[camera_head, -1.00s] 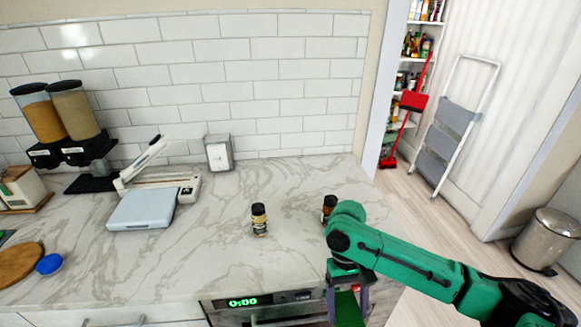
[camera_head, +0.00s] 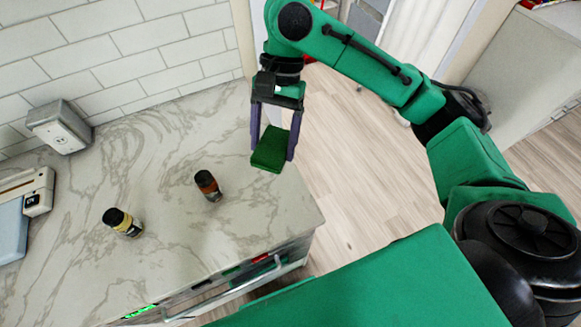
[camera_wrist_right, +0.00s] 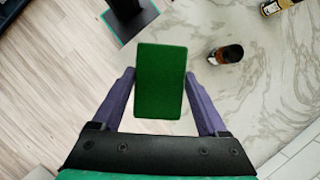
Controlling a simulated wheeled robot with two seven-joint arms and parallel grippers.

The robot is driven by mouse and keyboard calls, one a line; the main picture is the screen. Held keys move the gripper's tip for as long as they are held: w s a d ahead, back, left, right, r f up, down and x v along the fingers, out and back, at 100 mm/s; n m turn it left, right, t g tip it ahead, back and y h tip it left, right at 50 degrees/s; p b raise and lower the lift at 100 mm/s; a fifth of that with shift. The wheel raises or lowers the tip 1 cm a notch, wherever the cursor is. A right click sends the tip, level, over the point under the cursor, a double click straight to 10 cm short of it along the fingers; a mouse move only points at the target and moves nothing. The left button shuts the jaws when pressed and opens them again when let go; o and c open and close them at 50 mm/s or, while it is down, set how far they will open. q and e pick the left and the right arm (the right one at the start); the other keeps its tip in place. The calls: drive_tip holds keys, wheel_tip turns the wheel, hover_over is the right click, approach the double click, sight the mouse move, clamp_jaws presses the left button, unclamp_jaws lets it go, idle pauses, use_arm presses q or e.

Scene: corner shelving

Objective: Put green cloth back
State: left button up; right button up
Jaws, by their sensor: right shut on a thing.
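The green cloth (camera_head: 270,150) is a folded, block-like green piece. My right gripper (camera_head: 272,148) is shut on it, with one purple finger on each side. The cloth hangs above the right end of the marble counter, near its edge. In the right wrist view the cloth (camera_wrist_right: 161,82) sits between the fingertips of my right gripper (camera_wrist_right: 160,95), with the counter and the wood floor below it. My left gripper is in neither view.
The marble counter (camera_head: 150,170) holds a brown bottle (camera_head: 208,186) with a dark cap, close to the cloth, and a yellow-labelled bottle (camera_head: 122,222). A grey box (camera_head: 60,127) stands by the tiled wall. An oven front lies below the counter edge. Wood floor (camera_head: 370,190) is open to the right.

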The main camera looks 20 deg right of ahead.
hover_over(274, 203)
wheel_tip(274, 203, down, 8)
drive_tip(key=r, duration=0.1)
drive_tip(key=f, duration=0.3)
drive_tip(key=f+p, duration=0.1)
drive_tip(key=f, duration=0.1)
drive_tip(key=shift+w+d+f, duration=0.3)
drive_tip(key=shift+w+d, duration=0.1)
drive_tip(key=f, duration=0.3)
drive_tip(key=shift+w+d, duration=0.2)
drive_tip(key=shift+w, duration=0.05)
drive_tip(key=f, duration=0.3)
drive_tip(key=shift+s+a+p, duration=0.15)
drive_tip(key=shift+a+p, duration=0.05)
drive_tip(key=shift+p, duration=0.15)
drive_tip(key=shift+f, duration=0.15)
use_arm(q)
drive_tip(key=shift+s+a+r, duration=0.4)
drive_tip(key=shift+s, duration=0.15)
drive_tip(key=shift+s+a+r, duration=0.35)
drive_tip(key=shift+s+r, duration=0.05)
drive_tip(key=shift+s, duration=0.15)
use_arm(e)
drive_tip(key=shift+f, duration=0.1)
drive_tip(key=o, duration=1.2)
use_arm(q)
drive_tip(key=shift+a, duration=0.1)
